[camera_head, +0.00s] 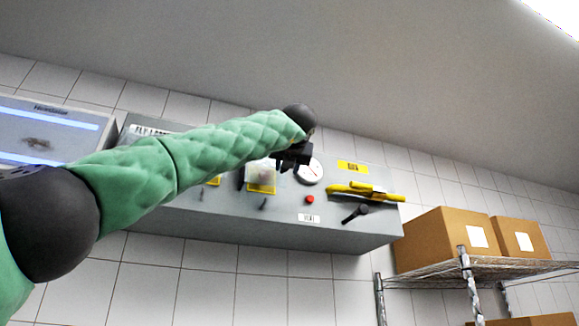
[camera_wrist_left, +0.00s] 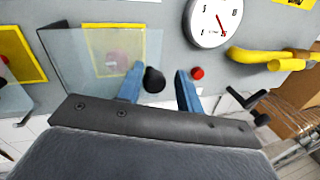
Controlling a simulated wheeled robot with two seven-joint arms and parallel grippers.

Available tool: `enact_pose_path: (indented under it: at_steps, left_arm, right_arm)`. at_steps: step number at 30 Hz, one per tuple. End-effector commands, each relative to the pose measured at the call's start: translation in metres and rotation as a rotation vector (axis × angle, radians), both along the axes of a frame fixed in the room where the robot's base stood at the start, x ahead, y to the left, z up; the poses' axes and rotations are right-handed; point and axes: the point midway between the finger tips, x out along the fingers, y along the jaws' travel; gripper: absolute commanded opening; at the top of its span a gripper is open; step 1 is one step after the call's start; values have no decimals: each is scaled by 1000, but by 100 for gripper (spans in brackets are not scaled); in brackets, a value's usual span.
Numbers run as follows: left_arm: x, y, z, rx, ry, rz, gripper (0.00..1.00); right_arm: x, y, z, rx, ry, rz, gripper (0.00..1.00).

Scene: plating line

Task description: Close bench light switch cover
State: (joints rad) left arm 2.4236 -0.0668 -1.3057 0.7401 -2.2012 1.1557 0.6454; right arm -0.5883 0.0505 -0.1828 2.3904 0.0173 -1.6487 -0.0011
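A clear cover (camera_wrist_left: 75,62) stands out from the grey wall panel beside a yellow-bordered square (camera_wrist_left: 112,27) in the left wrist view. A blurred reddish round shape shows through it. The yellow square also shows in the head view (camera_head: 261,188), partly behind my left gripper. I cannot read which switch the cover belongs to. My left gripper (camera_wrist_left: 160,84) has its two blue fingers apart and holds nothing. A black knob (camera_wrist_left: 153,80) shows between the fingers, seemingly beyond them. The cover is just left of the left finger; I cannot tell whether they touch. My right gripper is out of view.
A round dial (camera_wrist_left: 215,20), a small red button (camera_wrist_left: 197,73) and a yellow handle (camera_wrist_left: 262,58) are right of the fingers. A second clear cover (camera_wrist_left: 12,98) is far left. Boxes (camera_head: 447,239) stand on a wire shelf (camera_head: 500,265) at the right.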

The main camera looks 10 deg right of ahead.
Motion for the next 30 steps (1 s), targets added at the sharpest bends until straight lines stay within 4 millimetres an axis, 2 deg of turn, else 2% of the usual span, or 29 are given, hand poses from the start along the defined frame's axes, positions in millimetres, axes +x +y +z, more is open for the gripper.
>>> enact_pose_path:
  at_steps: [1, 4, 6, 7, 9, 15, 21, 30]
  left_arm:
    - [-1, 6, 0, -4, -1, 7, 44]
    - [-13, 6, -2, -3, -1, 6, 44]
    - [-25, 6, -3, -2, -1, 4, 44]
    - [-30, 5, -3, -1, -2, 3, 44]
    - [-43, 5, -2, 0, -2, 2, 44]
    - [-70, 5, -1, 1, -2, 1, 44]
    - [-80, 5, 0, 1, -2, 0, 44]
    - [-81, 4, 1, 2, -2, -1, 44]
  right_arm:
    - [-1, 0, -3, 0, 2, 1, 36]
    - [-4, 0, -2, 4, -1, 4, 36]
    - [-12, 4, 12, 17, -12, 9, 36]
    - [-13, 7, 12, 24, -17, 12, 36]
    - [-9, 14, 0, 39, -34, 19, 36]
    - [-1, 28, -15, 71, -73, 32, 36]
    - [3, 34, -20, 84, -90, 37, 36]
    - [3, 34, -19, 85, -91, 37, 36]
